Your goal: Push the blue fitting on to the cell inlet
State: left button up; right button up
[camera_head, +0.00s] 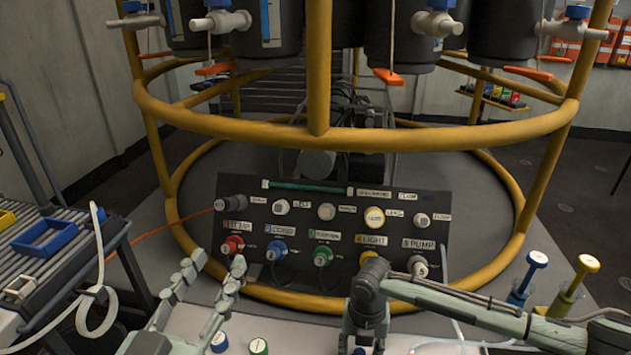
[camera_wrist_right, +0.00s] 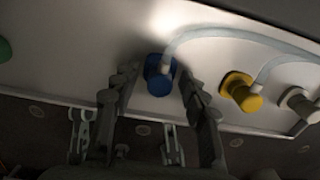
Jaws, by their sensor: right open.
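The blue fitting (camera_wrist_right: 159,78) sits on a pale surface in the right wrist view, with a clear tube near it. My right gripper (camera_wrist_right: 156,85) is open, with one finger on each side of the fitting; whether they touch it I cannot tell. In the head view my right gripper (camera_head: 368,338) is seen from behind, low in the picture, its fingertips hidden. My left gripper (camera_head: 217,264) is open and empty in front of the black panel (camera_head: 345,282). The panel has a blue connector (camera_head: 277,251) among its coloured ones. I cannot tell which part is the cell inlet.
A yellow fitting (camera_wrist_right: 240,92) and a white fitting (camera_wrist_right: 300,101) stand right of the blue one. Blue and yellow plungers (camera_head: 536,262) stand at right. A rack with a blue tray (camera_head: 50,238) is at left.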

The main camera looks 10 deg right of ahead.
dwell(0.6)
jog(key=shift+p, duration=0.45)
dwell(0.4)
jog(key=shift+p, duration=0.4)
jog(key=shift+c, duration=0.6)
grip_shut()
